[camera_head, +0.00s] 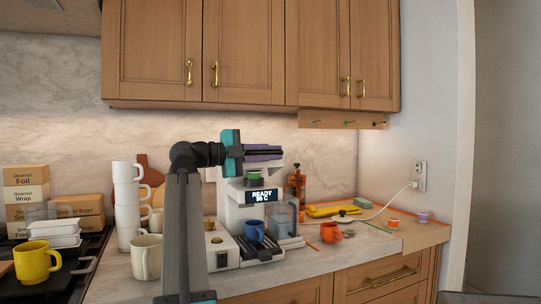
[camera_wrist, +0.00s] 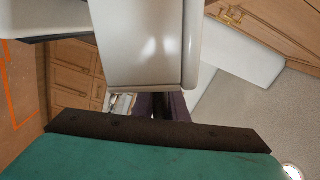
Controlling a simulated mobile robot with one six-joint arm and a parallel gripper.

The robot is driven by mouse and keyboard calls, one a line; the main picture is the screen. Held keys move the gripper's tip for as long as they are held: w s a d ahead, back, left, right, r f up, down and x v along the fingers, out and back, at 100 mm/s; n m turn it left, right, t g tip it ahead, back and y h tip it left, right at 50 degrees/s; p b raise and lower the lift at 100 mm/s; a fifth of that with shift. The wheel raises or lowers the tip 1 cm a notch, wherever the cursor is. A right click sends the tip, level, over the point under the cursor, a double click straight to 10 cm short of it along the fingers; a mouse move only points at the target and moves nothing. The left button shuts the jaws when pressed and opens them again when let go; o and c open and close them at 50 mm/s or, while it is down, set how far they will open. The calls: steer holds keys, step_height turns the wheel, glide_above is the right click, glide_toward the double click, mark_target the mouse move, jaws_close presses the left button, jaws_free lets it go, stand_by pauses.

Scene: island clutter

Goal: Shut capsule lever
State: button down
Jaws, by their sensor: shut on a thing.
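The white coffee machine (camera_head: 232,190) stands on the counter, its display reading READY 96 C. My gripper (camera_head: 278,152), with a teal body and dark purple fingers, is level above the machine and reaches right across its top. In the wrist view, a pale smooth part of the machine (camera_wrist: 150,45) covers most of the fingers (camera_wrist: 155,108). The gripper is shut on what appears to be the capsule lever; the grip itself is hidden. A green piece (camera_head: 255,177) shows below the fingers. A blue cup (camera_head: 254,231) stands under the display.
Stacked white mugs (camera_head: 126,195) and a cream mug (camera_head: 146,258) stand left of the machine. An orange mug (camera_head: 329,232) and bananas (camera_head: 330,210) lie to its right. A yellow mug (camera_head: 37,262) is far left. Wooden cabinets (camera_head: 245,50) hang above.

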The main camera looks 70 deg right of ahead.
step_height(320, 180, down, 8)
steer(key=b, duration=0.4)
steer(key=shift+s+a+r+b, duration=0.2)
steer(key=shift+a+b, duration=0.1)
steer(key=shift+b, duration=0.1)
steer(key=c, duration=1.8)
jaws_free()
steer(key=shift+w+d+r, duration=0.1)
steer(key=p+v, duration=0.2)
steer(key=v, duration=1.1)
steer(key=shift+w+a+r, duration=0.1)
steer(key=shift+w+a, duration=0.15)
steer(key=shift+a, duration=0.1)
